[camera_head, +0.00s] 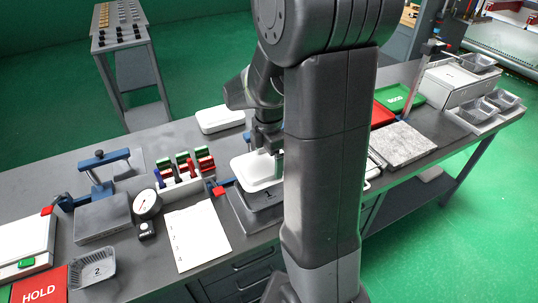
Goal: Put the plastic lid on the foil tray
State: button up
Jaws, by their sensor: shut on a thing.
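My gripper (268,145) is shut on the white plastic lid (247,177) in the head view, holding it by its right part. The lid is roughly level, directly over a grey foil tray marked 1 (268,196). The tray's front wall shows below the lid; I cannot tell whether lid and tray touch. My arm hides the right end of both. Another grey tray, marked 2 (95,268), stands open at the front left of the bench.
Another white, lid-like piece (220,118) lies behind the held lid. A rack of coloured clips (180,175), a dial gauge (147,204) and a paper sheet (197,237) lie to the left. A green GOOD board (398,97) and several trays stand at the right.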

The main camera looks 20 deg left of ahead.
aim_at(269, 161)
jog(key=shift+f+b, duration=3)
jog(key=shift+f, duration=1.3)
jog(key=o, duration=0.6)
jog(key=shift+r, duration=0.1)
notch_tip(269, 161, up, 14)
jog(key=shift+f, duration=0.1)
jog(key=shift+f, duration=0.1)
